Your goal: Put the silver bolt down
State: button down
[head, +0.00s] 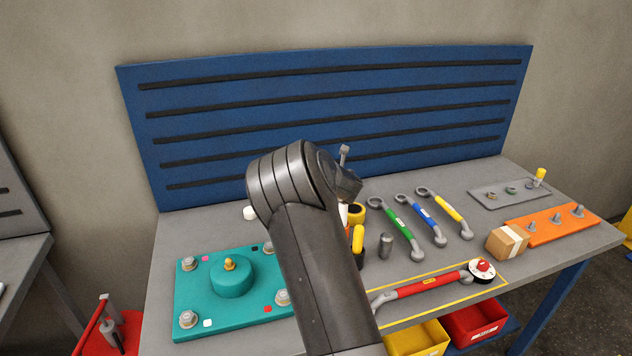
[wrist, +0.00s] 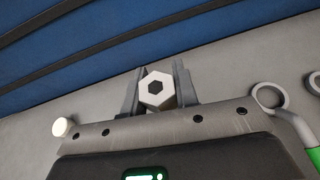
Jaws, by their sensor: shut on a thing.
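The silver bolt (wrist: 157,89) is between the two fingers of my gripper (wrist: 157,82) in the wrist view, its hexagonal head with a dark hex recess facing the camera. My gripper is shut on it. In the head view a small silver bolt (head: 344,152) shows above the end of my arm, against the blue back panel. My arm hides most of the gripper there. The gripper is over the back part of the grey workbench; the height above the top cannot be told.
A teal plate (head: 205,306) with corner bolts lies left of my arm. Green, blue (head: 421,220) and yellow wrenches lie right, behind a red torque wrench (head: 425,285). A cardboard box (head: 507,242), orange plate (head: 535,233) and grey tray (head: 484,195) are farther right. The blue panel (head: 220,100) stands behind.

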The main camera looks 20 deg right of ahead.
jog(key=shift+s+d+r, duration=0.45)
jog(key=shift+d+r, duration=0.05)
jog(key=shift+d, duration=0.1)
jog(key=w+a+n+g+y, duration=0.25)
jog(key=a+n+y, duration=0.45)
jog(key=a, duration=1.1)
jog(key=w+a+n+g+y, duration=0.1)
jog(key=a+n+g+y, duration=0.4)
jog(key=a, duration=1.2)
jog(key=shift+n+t+y, duration=0.45)
jog(key=shift+n+y, duration=0.15)
jog(key=shift+n, duration=0.2)
jog(key=a+f, duration=0.2)
jog(key=a, duration=0.1)
jog(key=w+a+f, duration=0.1)
jog(key=a+f, duration=0.1)
jog(key=a, duration=0.2)
jog(key=w+a+f, duration=0.1)
jog(key=a+f, duration=0.1)
jog(key=a, duration=0.2)
jog(key=shift+w+f, duration=0.15)
jog(key=shift+w, duration=0.1)
jog(key=shift+w+a+f, duration=0.1)
jog(key=shift+a+f, duration=0.25)
jog(key=shift+a, duration=0.05)
jog(key=shift+f, duration=1.85)
